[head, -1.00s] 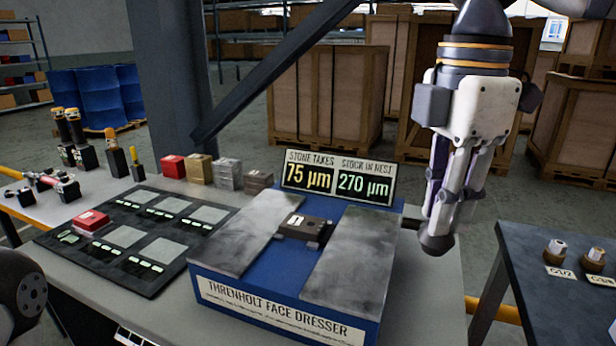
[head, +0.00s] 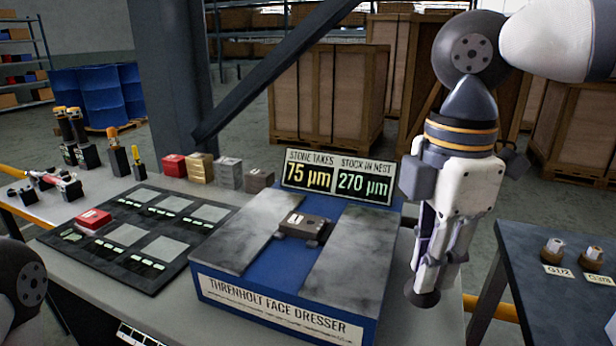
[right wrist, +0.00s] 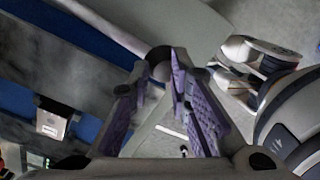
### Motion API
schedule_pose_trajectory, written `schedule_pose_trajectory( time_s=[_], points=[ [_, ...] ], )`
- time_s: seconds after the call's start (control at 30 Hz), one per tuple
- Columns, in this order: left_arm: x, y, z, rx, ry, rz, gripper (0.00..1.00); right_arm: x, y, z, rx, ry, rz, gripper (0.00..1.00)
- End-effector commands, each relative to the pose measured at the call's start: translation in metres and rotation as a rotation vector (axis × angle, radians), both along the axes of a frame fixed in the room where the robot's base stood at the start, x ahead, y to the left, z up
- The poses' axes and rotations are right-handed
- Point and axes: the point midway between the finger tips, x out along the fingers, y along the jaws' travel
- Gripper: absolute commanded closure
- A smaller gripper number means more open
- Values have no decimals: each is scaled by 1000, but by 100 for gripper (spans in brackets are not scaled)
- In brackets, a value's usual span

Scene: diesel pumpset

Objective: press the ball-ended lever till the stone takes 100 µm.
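The blue face dresser (head: 275,268) stands on the bench. Its display (head: 338,177) reads stone takes 75 µm and stock in nest 270 µm. A small dark block (head: 303,226) sits in the middle between two grey plates. My right gripper (head: 424,290) points down beside the dresser's right side. A dark ball (head: 423,297) sits at its fingertips. In the right wrist view the lever's ball (right wrist: 160,57) lies between the tips, which look closed on it; a pale bar (right wrist: 108,27) runs towards it. The rest of the lever is hidden in the head view. My left gripper is out of view.
A dark tray (head: 140,235) with a red block (head: 93,219) lies left of the dresser. Several small blocks (head: 228,172) stand behind it. A dark side table (head: 560,290) with labelled fittings is at the right, across a gap.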

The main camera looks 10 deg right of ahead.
Motion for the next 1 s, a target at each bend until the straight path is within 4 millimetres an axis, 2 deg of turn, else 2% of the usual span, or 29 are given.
schedule_pose_trajectory(
  time_s=[0.27,0.63,0.77,1.0],
  points=[
    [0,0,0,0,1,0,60,0,0,-3,0,1,0,83],
    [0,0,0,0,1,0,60,-6,4,-35,-1,2,0,83],
    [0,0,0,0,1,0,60,-3,3,-25,-1,-3,-2,83],
    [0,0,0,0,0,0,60,6,-2,19,0,-5,-2,83]
  ],
)
